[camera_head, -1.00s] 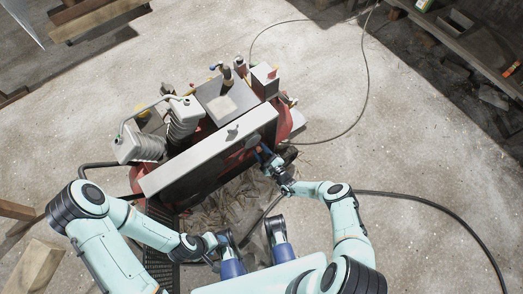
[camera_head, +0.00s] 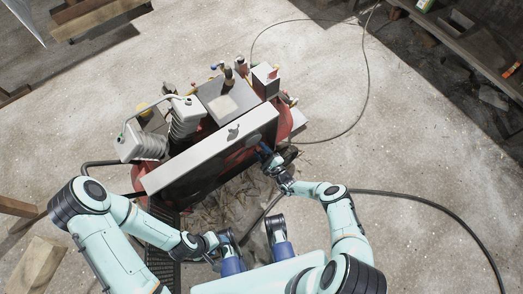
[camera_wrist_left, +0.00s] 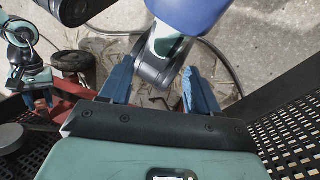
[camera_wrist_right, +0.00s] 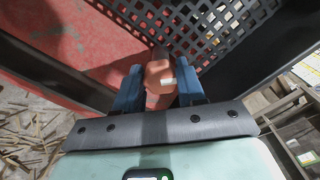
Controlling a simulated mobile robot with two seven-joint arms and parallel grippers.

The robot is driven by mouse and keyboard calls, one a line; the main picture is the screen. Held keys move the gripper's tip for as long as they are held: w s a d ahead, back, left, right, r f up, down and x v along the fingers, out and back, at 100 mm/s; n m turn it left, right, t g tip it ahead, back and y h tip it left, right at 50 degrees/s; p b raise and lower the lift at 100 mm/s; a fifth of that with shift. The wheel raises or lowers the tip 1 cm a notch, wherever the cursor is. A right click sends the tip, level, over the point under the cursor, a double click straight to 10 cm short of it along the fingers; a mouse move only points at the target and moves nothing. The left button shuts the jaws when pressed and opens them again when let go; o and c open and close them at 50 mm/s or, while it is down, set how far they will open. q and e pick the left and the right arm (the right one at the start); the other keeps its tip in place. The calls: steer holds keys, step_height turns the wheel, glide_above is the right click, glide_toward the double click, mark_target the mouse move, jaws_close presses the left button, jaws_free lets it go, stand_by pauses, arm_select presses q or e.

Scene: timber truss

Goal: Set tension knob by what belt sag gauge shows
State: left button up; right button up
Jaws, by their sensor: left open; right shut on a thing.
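The machine with a long pale-topped belt guard (camera_head: 215,150) stands in the middle of the head view. A small grey piece (camera_head: 233,131) sits on the guard's top; I cannot read a gauge from it. In the right wrist view, my right gripper (camera_wrist_right: 160,92) is shut on a reddish-orange knob (camera_wrist_right: 158,72) beside the black perforated mesh (camera_wrist_right: 215,25). In the head view, my right gripper (camera_head: 267,154) is at the guard's right end. My left gripper (camera_wrist_left: 160,92) is open, its blue fingers apart with nothing held between them. Its tips are unclear in the head view.
Red tank metal (camera_wrist_right: 65,50) lies close to my right gripper. Black mesh (camera_wrist_left: 285,130) is close to the right of my left gripper. A black cable (camera_head: 430,201) curves over the floor at the right. A shelf (camera_head: 470,45) stands at the upper right. Much floor is open.

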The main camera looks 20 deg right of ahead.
steer(key=o, duration=1.1)
steer(key=shift+c, duration=0.2)
steer(key=p+v, duration=0.3)
steer(key=v, duration=1)
steer(key=shift+s, duration=0.25)
steer(key=shift+d, duration=0.1)
